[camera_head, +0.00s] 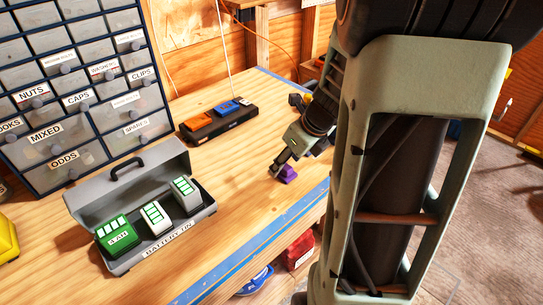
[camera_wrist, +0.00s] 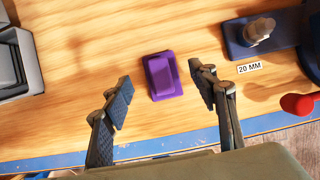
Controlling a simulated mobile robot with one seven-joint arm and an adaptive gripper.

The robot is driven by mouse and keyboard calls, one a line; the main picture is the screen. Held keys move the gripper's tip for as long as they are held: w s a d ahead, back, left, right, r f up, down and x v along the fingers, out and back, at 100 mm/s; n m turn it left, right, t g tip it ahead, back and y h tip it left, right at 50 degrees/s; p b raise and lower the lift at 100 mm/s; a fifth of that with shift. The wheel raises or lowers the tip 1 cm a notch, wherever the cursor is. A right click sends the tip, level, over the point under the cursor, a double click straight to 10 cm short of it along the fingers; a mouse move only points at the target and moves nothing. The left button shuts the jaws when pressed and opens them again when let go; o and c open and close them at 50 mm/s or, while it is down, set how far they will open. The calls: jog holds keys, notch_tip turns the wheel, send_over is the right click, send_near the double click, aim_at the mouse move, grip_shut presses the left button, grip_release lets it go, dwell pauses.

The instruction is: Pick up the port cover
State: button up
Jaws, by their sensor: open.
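A small purple block-shaped piece, which looks like the port cover (camera_wrist: 163,77), lies on the wooden bench near its blue-edged front. It also shows in the head view as a purple patch (camera_head: 288,174) at my gripper's fingertips, partly hidden. My gripper (camera_wrist: 164,93) is open in the wrist view, with one finger to the left of the purple piece and one to its right. Both fingers are apart from the piece. In the head view my gripper (camera_head: 282,169) reaches down to the bench beside it.
A grey open battery tin (camera_head: 198,213) with green and white batteries stands at left, before a drawer cabinet (camera_head: 75,85). A black charger (camera_head: 217,122) with orange and blue parts sits behind. In the wrist view, a blue fixture (camera_wrist: 238,48) labelled 20 MM and a red knob (camera_wrist: 297,104) are at right.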

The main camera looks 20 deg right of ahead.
jog(key=x, duration=0.2)
jog(key=shift+w+f, duration=0.1)
jog(key=shift+f, duration=0.3)
jog(key=shift+r, duration=0.1)
jog(key=c, duration=1.3)
